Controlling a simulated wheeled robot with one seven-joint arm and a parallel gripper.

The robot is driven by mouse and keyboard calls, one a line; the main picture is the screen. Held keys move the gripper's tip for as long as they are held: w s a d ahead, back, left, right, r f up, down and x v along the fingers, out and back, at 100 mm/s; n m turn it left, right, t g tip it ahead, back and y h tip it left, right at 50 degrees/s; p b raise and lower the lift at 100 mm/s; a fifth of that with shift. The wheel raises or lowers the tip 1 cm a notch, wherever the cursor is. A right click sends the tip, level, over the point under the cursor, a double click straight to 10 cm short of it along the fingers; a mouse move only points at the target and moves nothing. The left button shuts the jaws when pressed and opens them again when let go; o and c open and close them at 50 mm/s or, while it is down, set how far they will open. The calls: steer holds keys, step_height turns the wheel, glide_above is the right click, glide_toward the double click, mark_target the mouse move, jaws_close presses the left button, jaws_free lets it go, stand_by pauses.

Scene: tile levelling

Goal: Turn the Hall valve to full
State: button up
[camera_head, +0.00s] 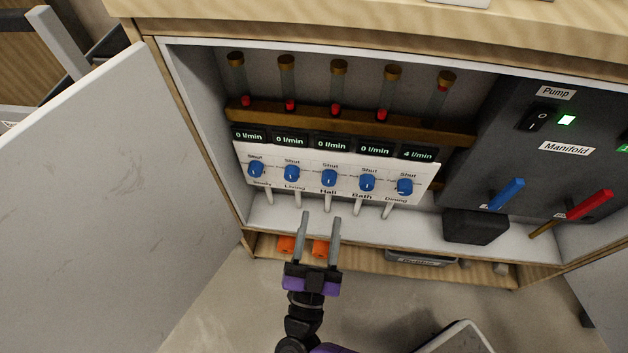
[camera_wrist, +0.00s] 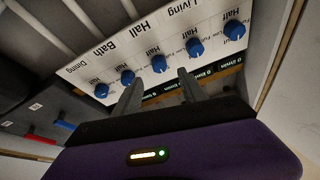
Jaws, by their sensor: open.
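The Hall valve (camera_head: 329,178) is a blue knob, the middle one in a row on a white panel inside the open cabinet. "Shut" is printed above it, and its small display (camera_head: 331,144) reads 0 l/min. The Hall knob also shows in the wrist view (camera_wrist: 159,64), where the panel appears upside down. My gripper (camera_head: 321,216) is open and empty, its two fingers pointing at the panel from below and in front of the Hall knob. In the wrist view the fingertips (camera_wrist: 159,78) lie either side of the Hall knob's line; I cannot tell the remaining gap.
Neighbouring blue knobs, Living (camera_head: 292,173) and Bath (camera_head: 367,182), sit close on either side. The Dining display (camera_head: 418,154) reads 4 l/min. White pipes hang below the panel. At right are a lit pump switch (camera_head: 538,117), a blue lever (camera_head: 507,194) and a red lever (camera_head: 589,204).

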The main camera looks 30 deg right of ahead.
mark_target(328, 184)
steer(key=shift+b+x, duration=0.9)
steer(key=shift+x, duration=3.05)
steer(key=shift+s+r, duration=0.1)
steer(key=shift+r, duration=0.05)
steer(key=shift+c, duration=0.2)
jaws_close()
